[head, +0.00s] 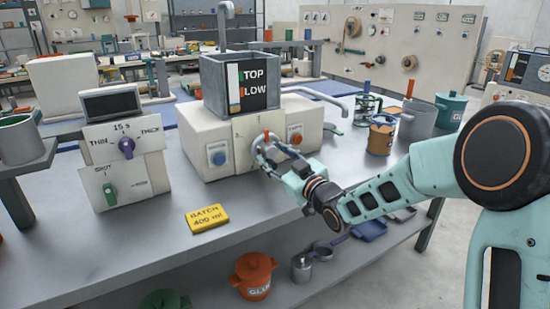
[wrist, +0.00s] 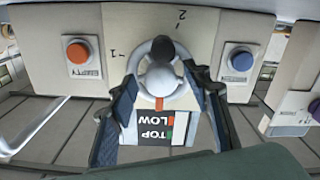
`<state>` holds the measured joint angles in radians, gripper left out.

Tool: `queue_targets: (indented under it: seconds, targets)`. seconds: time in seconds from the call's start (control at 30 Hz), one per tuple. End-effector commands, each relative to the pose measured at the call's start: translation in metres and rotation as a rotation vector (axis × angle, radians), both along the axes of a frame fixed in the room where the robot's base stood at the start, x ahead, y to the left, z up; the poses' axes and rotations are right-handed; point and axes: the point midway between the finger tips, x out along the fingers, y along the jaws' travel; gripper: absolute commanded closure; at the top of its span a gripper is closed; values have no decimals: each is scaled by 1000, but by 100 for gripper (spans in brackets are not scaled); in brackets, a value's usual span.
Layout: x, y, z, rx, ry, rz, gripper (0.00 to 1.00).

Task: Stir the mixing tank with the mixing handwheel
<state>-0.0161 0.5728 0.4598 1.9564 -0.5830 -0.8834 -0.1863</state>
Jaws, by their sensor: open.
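The mixing tank (head: 213,85) is a grey open box with a level panel marked TOP and LOW, set on a cream machine body. The mixing handwheel (wrist: 147,52), a light grey ring with a dark knob, is on the machine's front face between scale marks 1 and 2. My gripper (head: 277,157) is in front of this face and hides much of the wheel in the head view. In the wrist view, which is upside down, my gripper (wrist: 163,82) is open, with one finger on each side of the wheel. I cannot tell whether the fingers touch it.
A blue button (head: 219,158) and an orange EMPTY button (head: 295,138) flank the wheel. A control box with a purple knob (head: 127,148) stands at left. A yellow BATCH 400 ml card (head: 207,218) lies on the bench. A bent pipe (head: 320,97) projects at right.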

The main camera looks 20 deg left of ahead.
Motion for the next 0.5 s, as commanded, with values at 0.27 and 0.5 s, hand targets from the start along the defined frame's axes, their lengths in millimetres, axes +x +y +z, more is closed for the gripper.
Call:
queue_targets:
  seconds: [0.27,0.5]
  targets:
    - [0,0,0,-1,1,0,68]
    - [0,0,0,-1,1,0,95]
